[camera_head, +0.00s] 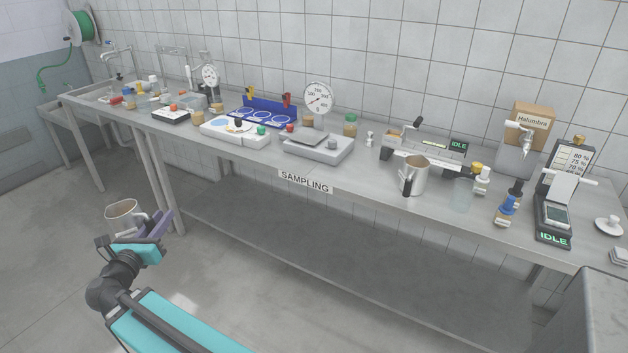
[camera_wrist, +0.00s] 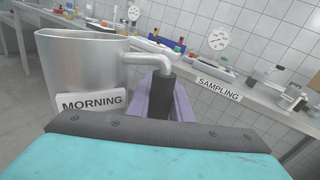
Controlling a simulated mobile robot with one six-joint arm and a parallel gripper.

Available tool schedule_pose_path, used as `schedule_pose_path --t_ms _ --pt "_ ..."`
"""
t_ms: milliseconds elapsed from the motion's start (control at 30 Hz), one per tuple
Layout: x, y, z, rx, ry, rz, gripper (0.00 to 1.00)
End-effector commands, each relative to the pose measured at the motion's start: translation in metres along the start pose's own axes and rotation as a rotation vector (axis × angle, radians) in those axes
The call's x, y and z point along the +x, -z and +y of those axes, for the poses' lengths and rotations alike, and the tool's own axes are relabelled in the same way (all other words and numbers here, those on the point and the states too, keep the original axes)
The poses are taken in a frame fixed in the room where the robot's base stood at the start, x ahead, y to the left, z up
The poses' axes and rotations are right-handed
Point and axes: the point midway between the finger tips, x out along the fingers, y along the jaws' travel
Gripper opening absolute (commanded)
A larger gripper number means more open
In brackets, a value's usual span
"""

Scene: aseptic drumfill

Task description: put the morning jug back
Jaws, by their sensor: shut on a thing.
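The morning jug (camera_wrist: 80,70) is a metal jug with a label reading MORNING, large at the left of the wrist view. My gripper (camera_wrist: 163,100) is shut on its dark handle. In the head view my gripper (camera_head: 152,228) holds the jug (camera_head: 122,212) at lower left, in front of the bench and apart from it. The jug looks roughly upright. A second metal jug (camera_head: 415,174) with a dark handle stands on the right half of the bench. The blue rack (camera_head: 262,113) with several ringed places stands towards the back of the bench.
The long steel bench (camera_head: 365,188) marked SAMPLING is crowded. A scale (camera_head: 318,146) with a dial, a clear beaker (camera_head: 461,195), small bottles and a device reading IDLE (camera_head: 553,217) stand on it. A sink area lies far left. The floor before the bench is clear.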

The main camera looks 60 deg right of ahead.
Motion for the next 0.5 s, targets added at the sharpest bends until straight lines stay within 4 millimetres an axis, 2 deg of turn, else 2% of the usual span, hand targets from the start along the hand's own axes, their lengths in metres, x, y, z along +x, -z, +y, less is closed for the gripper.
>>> schedule_pose_path --t_ms 100,500 --pt "0.025 0.006 -0.016 0.011 0.032 0.0 0.0" --pt "0.095 0.017 -0.076 0.035 0.124 0.006 0.0"
